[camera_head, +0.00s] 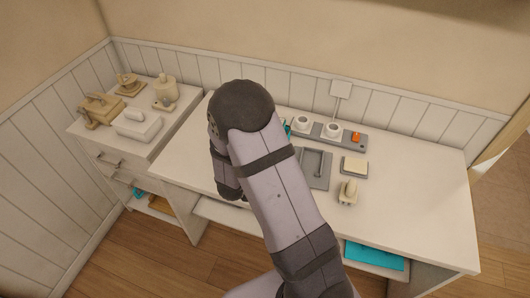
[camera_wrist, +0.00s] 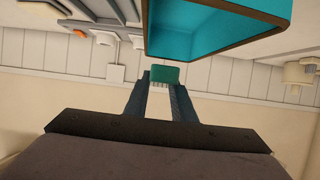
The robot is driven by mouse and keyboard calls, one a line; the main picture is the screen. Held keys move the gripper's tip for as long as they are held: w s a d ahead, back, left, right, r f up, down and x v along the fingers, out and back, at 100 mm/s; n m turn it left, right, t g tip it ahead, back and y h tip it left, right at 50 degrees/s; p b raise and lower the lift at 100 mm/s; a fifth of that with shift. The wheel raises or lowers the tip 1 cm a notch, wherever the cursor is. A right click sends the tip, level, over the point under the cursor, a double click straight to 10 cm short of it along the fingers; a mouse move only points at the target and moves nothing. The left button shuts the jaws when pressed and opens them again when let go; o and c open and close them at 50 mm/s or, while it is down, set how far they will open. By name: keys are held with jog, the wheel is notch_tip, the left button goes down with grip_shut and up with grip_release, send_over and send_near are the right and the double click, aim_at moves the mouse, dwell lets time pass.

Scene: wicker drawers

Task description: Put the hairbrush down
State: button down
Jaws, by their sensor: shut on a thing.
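In the wrist view my gripper (camera_wrist: 164,86) is shut on a small teal piece with a pale, toothed edge, which I take to be the hairbrush (camera_wrist: 165,74). Most of it is hidden, so its full shape and tilt cannot be told. In the head view my own arm covers the gripper and the brush. I cannot tell whether the brush touches any surface.
A teal box-like thing with a brown rim (camera_wrist: 220,48) is close in the wrist view. The white desk (camera_head: 420,190) holds a grey strip with cups (camera_head: 318,132), a grey tray (camera_head: 318,182), a pale pad (camera_head: 354,165) and a beige object (camera_head: 348,191). Beige items crowd the left cabinet (camera_head: 165,140).

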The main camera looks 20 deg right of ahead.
jog(key=shift+f, duration=2)
jog(key=shift+f, duration=0.1)
jog(key=shift+f, duration=0.25)
jog(key=c, duration=1.5)
grip_release()
